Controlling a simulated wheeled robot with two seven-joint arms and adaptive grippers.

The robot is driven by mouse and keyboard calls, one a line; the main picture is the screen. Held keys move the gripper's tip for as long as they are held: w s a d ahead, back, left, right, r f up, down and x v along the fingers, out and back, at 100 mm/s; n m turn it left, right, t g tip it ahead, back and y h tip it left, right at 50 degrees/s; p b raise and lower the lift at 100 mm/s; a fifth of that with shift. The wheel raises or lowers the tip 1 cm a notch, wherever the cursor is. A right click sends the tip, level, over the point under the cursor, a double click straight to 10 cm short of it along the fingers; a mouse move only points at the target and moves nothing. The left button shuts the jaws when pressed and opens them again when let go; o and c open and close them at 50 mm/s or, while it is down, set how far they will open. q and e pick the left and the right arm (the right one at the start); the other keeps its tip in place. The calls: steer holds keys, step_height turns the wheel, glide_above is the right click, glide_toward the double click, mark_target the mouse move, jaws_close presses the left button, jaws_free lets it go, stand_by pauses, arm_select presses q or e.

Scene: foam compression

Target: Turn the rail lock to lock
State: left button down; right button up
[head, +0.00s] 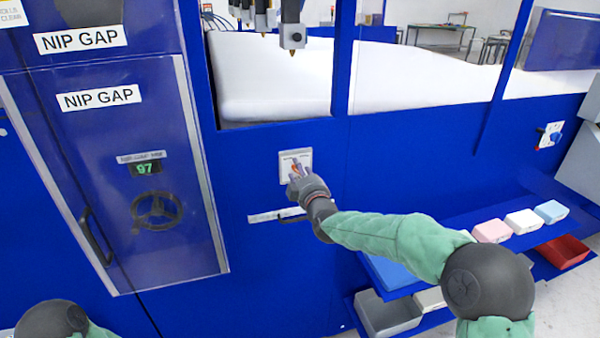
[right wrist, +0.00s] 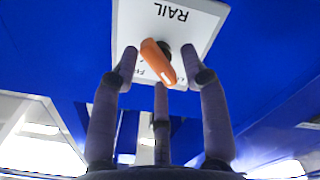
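The rail lock is a white square plate (head: 286,174) on the blue machine front, with an orange knob (head: 295,165) at its middle. In the right wrist view the plate (right wrist: 205,18) reads "RAIL" upside down, and the orange knob (right wrist: 157,62) sits slanted on it. Smaller lettering beside the knob is partly hidden by it and my fingers. My right gripper (head: 298,177) is in front of the plate. Its three fingers are spread, with the knob between the tips; I see gaps and no clear contact. My left gripper is out of view.
A NIP GAP cabinet (head: 110,200) with a "97" display (head: 147,169) and a handwheel (head: 157,210) stands left. A bar handle (head: 292,218) sits just below the plate. Shelves with bins (head: 492,231) stand at lower right. White foam (head: 270,80) lies behind the window above.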

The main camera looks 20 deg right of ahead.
steer(key=shift+s, duration=0.1)
steer(key=s, duration=1.1)
steer(key=shift+s+d, duration=0.2)
steer(key=shift+s, duration=0.2)
steer(key=s+a+f+m+g+y, duration=0.1)
steer(key=s+a+f+m+g, duration=0.15)
steer(key=f, duration=0.85)
steer(key=s+a+f+m+g, duration=0.1)
steer(key=s+f+g, duration=0.15)
steer(key=f, duration=0.85)
steer(key=s+a+f+m+g+y, duration=0.15)
steer(key=f+g, duration=0.25)
steer(key=f, duration=0.7)
steer(key=s+a+f+m+g, duration=0.2)
steer(key=s+f+g, duration=0.1)
steer(key=s+f, duration=0.3)
steer(key=s+a+f+m+g+b, duration=0.1)
steer(key=s+f+m+g, duration=0.1)
steer(key=s+f, duration=0.5)
steer(key=s+a+f+m+g, duration=0.2)
steer(key=s+f, duration=0.5)
steer(key=s, duration=0.4)
steer(key=shift+a+f+m+g+y, duration=0.2)
steer(key=shift+a+m+g+y, duration=0.25)
steer(key=shift+g, duration=0.35)
